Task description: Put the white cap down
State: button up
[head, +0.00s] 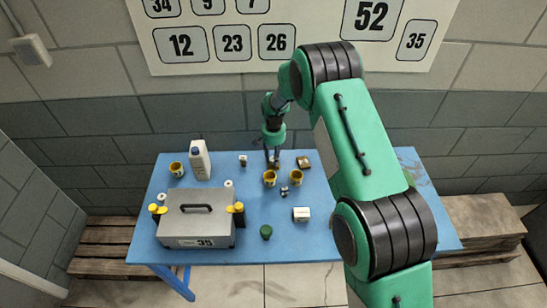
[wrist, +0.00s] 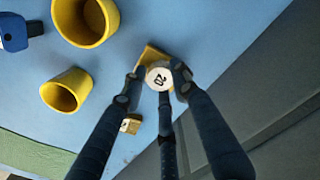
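The white cap (wrist: 159,77), a round disc marked 20, sits between the fingertips of my gripper (wrist: 160,80) in the wrist view. The dark fingers close around it and touch its sides. In the head view my gripper (head: 272,158) points down over the back middle of the blue table (head: 205,258). The cap cannot be made out there. A yellow thing (wrist: 150,54) shows partly behind the cap in the wrist view. I cannot tell whether the cap touches it or how high the cap is above the table.
Two yellow cups (head: 269,178) (head: 296,177) stand just in front of my gripper. A brown-and-yellow box (head: 304,162) is to its right. A white bottle (head: 200,160) and a grey case (head: 196,222) are at left. A white box (head: 301,214) and green cup (head: 266,232) stand in front.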

jog(key=shift+o, duration=1.2)
notch_tip(320, 180, up, 12)
jog(key=p, duration=0.1)
jog(key=shift+r, duration=0.15)
dwell(0.4)
